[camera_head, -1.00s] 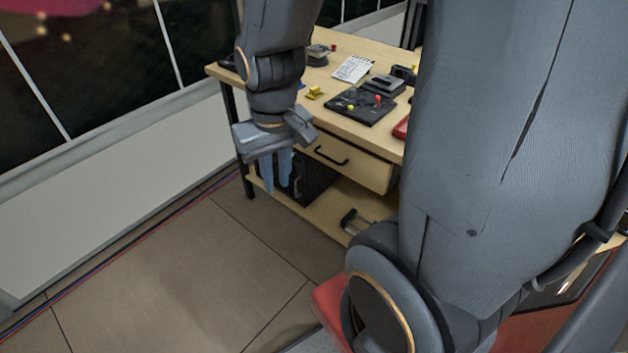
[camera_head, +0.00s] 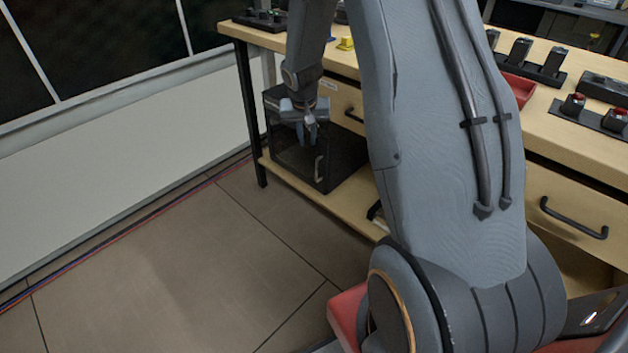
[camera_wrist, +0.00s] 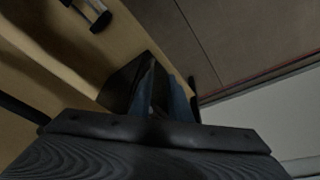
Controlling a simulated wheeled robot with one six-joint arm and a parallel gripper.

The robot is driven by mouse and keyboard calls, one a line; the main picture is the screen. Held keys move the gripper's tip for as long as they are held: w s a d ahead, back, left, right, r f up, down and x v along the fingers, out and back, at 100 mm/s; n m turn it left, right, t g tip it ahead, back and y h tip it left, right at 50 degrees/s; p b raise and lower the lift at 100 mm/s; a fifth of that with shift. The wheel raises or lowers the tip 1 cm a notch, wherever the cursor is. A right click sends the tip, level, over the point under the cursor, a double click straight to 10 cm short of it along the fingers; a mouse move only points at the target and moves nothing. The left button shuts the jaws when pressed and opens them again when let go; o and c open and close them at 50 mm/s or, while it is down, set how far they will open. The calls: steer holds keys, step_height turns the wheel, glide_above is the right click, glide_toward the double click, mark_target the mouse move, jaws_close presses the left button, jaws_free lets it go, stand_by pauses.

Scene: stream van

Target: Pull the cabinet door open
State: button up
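The cabinet (camera_head: 345,155) is a dark box on the lower shelf under the desk. Its dark door (camera_head: 296,158) faces the open floor and looks shut. A pale upright handle (camera_head: 319,168) is near the door's right edge. My gripper (camera_head: 309,137) is in front of the upper part of the door, with its fingers pointing down just above the handle. In the wrist view, the two blue fingers (camera_wrist: 161,100) stand apart with nothing visible between them. The cabinet (camera_wrist: 124,84) shows there as a dark block beside the fingers. Contact with the handle cannot be made out.
The wooden desk (camera_head: 555,130) has drawers with dark handles (camera_head: 574,218) above the shelf. A red tray (camera_head: 519,88) and devices stand on top. A black desk leg (camera_head: 250,115) is left of the cabinet. Cables (camera_head: 120,230) run along the wall. The tiled floor (camera_head: 190,270) is clear.

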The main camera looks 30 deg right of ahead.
steer(key=w+d+f+m+b, duration=0.1)
steer(key=w+d+f+b, duration=0.35)
steer(key=f, duration=0.55)
steer(key=w+d+f+m+b, duration=0.1)
steer(key=w+d+f+b, duration=0.4)
steer(key=f, duration=0.5)
steer(key=b, duration=0.1)
glide_above(316, 180)
steer(key=shift+t+h, duration=0.3)
steer(key=shift+t, duration=0.1)
steer(key=shift+w+d+f, duration=0.1)
steer(key=shift+w+f, duration=0.05)
steer(key=shift+f, duration=1.7)
steer(key=shift+w+d+f, duration=0.1)
steer(key=shift+f, duration=1.7)
steer(key=shift+c, duration=0.4)
jaws_close()
